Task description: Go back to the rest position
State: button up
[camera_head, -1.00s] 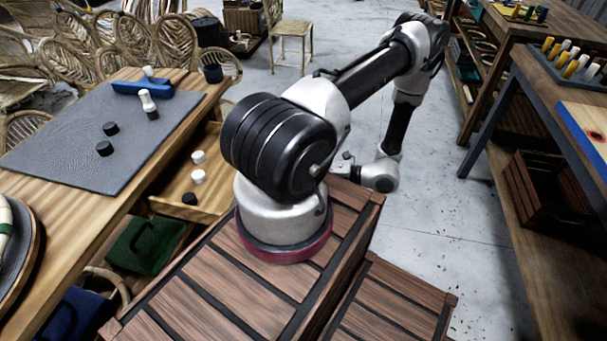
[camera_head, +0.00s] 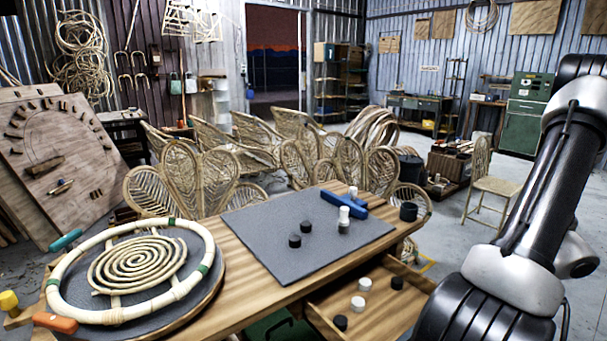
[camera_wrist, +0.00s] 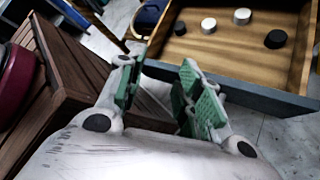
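My gripper (camera_wrist: 160,64) shows in the wrist view with its two green-padded fingers apart. Nothing is held between them. It is beside my wooden-slatted base, with the open drawer (camera_wrist: 225,55) beyond it at the upper right. In the head view my arm rises along the right edge, to the right of the workbench (camera_head: 250,270). My gripper is out of that view.
The drawer holds black and white pieces, such as a white one (camera_head: 358,303). A grey mat (camera_head: 285,225) on the bench bears a blue tool (camera_head: 345,203) and more pieces. A rattan ring (camera_head: 62,268) lies at left. A chair (camera_head: 492,185) stands behind on open floor.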

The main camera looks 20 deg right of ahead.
jog(key=a+r+n+h, duration=0.3)
jog(key=a+r+n, duration=0.3)
jog(key=r+n, duration=0.3)
jog(key=a+r+n+h, duration=0.3)
jog(key=a+r+n, duration=0.3)
jog(key=r+n, duration=0.3)
jog(key=s+a+r+n+g+h, duration=0.1)
jog(key=a+r+n+h, duration=0.2)
jog(key=n, duration=1.1)
jog(key=a+r, duration=0.3)
jog(key=r, duration=0.3)
jog(key=shift+a+h, duration=0.3)
jog(key=shift+h, duration=0.1)
